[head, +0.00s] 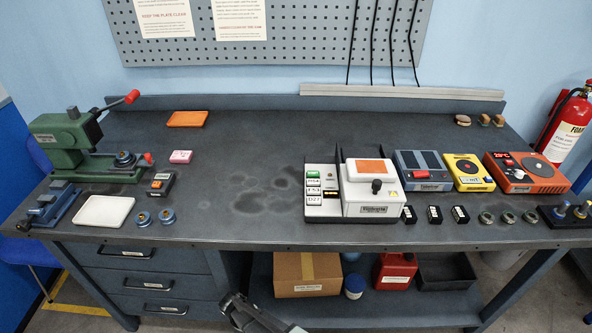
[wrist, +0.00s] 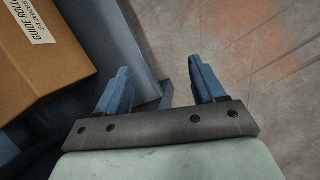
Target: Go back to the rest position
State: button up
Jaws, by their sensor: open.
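My gripper shows in the wrist view (wrist: 163,90), with its two blue fingers apart and nothing between them. It points down toward the bare concrete floor (wrist: 270,100), beside a cardboard box labelled GUIDE ROLL at the left. In the head view, part of my arm's end (head: 250,315) shows at the bottom edge, in front of and below the bench top; the fingertips cannot be made out there. The workbench (head: 245,170) stands behind it, and my gripper touches nothing on it.
A cardboard box (head: 307,274), a red container (head: 394,270) and a dark tray (head: 445,270) sit on the lower shelf. Drawers (head: 150,282) are at the left. On top are a green press (head: 65,140), a white device (head: 370,190) and several small parts. The top's middle is clear.

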jog(key=s+d+m+g, duration=0.2)
jog(key=s+d+m, duration=0.15)
jog(key=d, duration=1.05)
jog(key=s+d+r+m+g+y, duration=0.2)
jog(key=s+d+m, duration=0.3)
jog(key=s+d, duration=0.4)
jog(key=s+d+r+m+g+y, duration=0.2)
jog(key=s+d+m, duration=0.4)
jog(key=s+d, duration=0.3)
notch_tip(320, 180, up, 3)
jog(key=shift+d+f+g, duration=0.15)
jog(key=shift+d+g, duration=0.2)
jog(key=shift+g, duration=0.15)
